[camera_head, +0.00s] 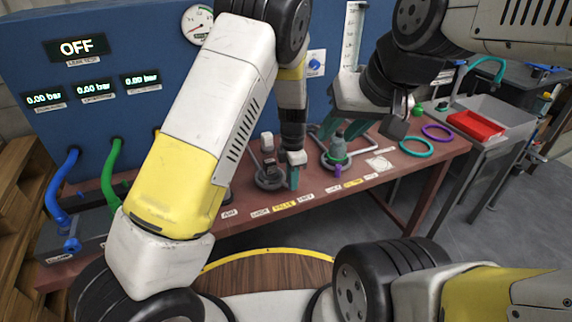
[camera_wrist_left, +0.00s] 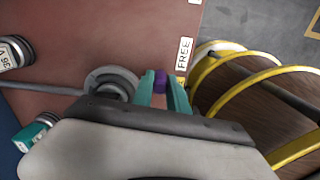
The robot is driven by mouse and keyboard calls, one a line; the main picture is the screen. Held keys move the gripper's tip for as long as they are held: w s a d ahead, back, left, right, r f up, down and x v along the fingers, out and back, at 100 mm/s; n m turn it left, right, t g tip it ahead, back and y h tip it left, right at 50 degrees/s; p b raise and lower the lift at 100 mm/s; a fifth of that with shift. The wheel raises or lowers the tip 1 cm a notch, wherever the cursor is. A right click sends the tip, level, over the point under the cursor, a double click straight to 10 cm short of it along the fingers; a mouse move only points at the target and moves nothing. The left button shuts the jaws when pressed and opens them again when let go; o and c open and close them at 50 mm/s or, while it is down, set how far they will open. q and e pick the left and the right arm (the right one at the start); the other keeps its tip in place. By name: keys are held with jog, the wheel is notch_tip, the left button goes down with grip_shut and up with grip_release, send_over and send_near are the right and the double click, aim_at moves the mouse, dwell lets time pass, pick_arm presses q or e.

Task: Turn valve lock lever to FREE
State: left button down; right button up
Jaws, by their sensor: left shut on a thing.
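The valve lock has a round grey base (camera_wrist_left: 112,80), which also shows on the bench in the head view (camera_head: 270,180). Its lever's purple tip (camera_wrist_left: 160,82) lies between the teal fingers of my left gripper (camera_wrist_left: 164,90), which is shut on it. The rest of the lever is mostly hidden. The FREE label (camera_wrist_left: 184,53) lies close beside the fingers, towards the bench edge. In the head view my left gripper (camera_head: 293,177) reaches down beside the base.
A teal ring (camera_head: 417,147) and a purple ring (camera_head: 437,132) lie further right. A red tray (camera_head: 474,124) is beyond them. The blue panel (camera_head: 130,50) stands behind, its display reading OFF.

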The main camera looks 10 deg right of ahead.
pick_arm(q)
jog(key=shift+w+d, duration=0.1)
dwell(0.3)
jog(key=c, duration=1.3)
grip_release()
jog(key=shift+r, duration=0.15)
notch_tip(320, 180, up, 8)
jog(key=shift+f, duration=0.2)
